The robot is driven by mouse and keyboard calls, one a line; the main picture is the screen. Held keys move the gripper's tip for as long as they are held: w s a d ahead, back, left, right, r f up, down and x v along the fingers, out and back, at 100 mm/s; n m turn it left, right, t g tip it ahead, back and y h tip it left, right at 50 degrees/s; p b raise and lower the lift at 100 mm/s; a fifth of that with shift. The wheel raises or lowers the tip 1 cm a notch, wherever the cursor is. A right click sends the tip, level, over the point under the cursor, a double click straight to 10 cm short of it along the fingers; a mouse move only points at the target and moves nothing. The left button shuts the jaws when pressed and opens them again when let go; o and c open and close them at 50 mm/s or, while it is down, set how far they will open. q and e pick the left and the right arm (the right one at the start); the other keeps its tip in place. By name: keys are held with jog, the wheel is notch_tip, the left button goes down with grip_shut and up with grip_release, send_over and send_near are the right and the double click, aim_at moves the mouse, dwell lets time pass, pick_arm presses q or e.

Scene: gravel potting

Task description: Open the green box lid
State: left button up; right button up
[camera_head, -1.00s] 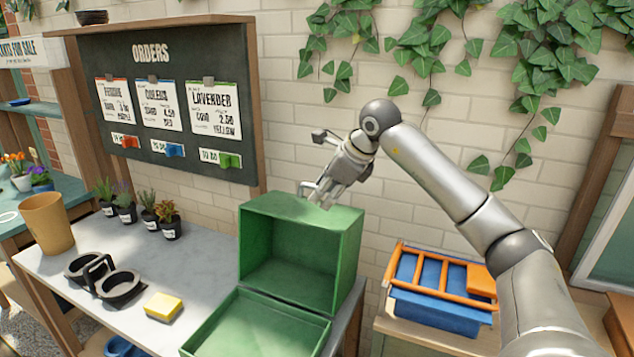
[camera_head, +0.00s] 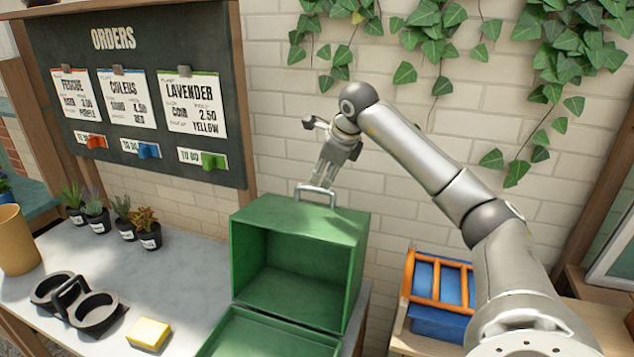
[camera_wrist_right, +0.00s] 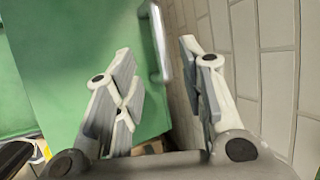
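The green box (camera_head: 300,227) stands at the right end of the grey table, its front side open and its inside looking empty. Its green lid (camera_head: 262,338) lies folded down in front of the opening, partly cut off by the picture's lower edge. A metal handle (camera_head: 316,192) stands up from the box top and also shows in the right wrist view (camera_wrist_right: 158,38). My right gripper (camera_head: 325,180) is just above and behind the handle in the head view. In the wrist view the gripper (camera_wrist_right: 162,85) is open, with nothing held between its fingers. My left gripper is out of view.
A yellow sponge (camera_head: 149,333), a black pot holder (camera_head: 75,302), small potted plants (camera_head: 122,222) and a tan pot (camera_head: 15,240) stand on the table (camera_head: 192,265). A blue crate with orange rails (camera_head: 440,290) is to the right. The brick wall (camera_head: 290,130) is close behind the box.

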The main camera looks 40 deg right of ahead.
aim_at(316, 188)
jog(key=x, duration=0.5)
jog(key=shift+w+p, duration=0.2)
jog(key=shift+p, duration=0.2)
jog(key=shift+w+d+f, duration=0.1)
jog(key=shift+w+f, duration=0.2)
jog(key=shift+f, duration=0.35)
jog(key=shift+c, duration=0.2)
jog(key=c, duration=0.5)
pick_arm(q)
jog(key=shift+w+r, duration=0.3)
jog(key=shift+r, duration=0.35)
pick_arm(e)
grip_shut()
